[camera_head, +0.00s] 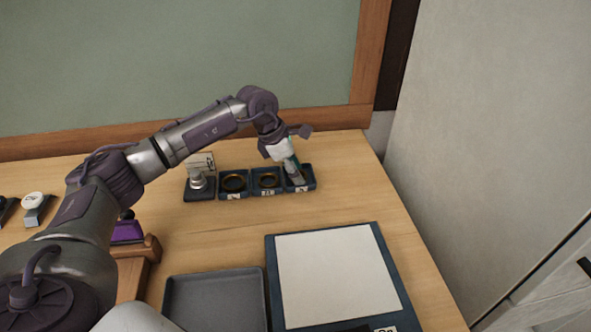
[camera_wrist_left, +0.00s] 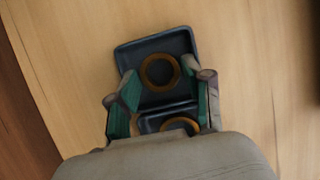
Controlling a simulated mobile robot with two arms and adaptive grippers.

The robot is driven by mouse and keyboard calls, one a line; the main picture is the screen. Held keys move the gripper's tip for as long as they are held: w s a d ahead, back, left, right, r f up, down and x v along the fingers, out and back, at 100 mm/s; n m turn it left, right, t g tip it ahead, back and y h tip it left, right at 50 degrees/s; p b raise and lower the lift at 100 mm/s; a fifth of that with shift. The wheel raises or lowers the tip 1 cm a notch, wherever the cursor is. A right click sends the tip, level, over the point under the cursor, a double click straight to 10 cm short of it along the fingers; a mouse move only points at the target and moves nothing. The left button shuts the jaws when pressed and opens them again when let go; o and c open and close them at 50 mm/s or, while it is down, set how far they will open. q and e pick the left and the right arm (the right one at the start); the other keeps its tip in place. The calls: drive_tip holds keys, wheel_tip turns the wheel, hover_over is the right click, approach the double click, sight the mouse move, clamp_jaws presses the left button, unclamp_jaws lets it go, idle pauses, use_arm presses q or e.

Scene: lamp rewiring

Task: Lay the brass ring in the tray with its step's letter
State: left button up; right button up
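Brass rings lie in the left tray (camera_head: 234,182) and middle tray (camera_head: 268,179). My left gripper (camera_head: 297,178) points down at the right tray. The left wrist view shows a brass ring (camera_wrist_left: 160,72) lying in the end tray (camera_wrist_left: 128,55), between my open, apart fingers. Another ring (camera_wrist_left: 180,124) is partly hidden below. My right gripper is out of view.
A grey tray (camera_head: 215,300) and a blue-edged white mat (camera_head: 335,275) lie in front. A purple object (camera_head: 127,232) is partly behind my arm. Bare wood lies right of the trays.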

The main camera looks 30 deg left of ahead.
use_arm(q)
drive_tip(key=shift+o, duration=0.6)
drive_tip(key=shift+r, duration=0.2)
drive_tip(key=v, duration=1.2)
drive_tip(key=shift+r, duration=0.4)
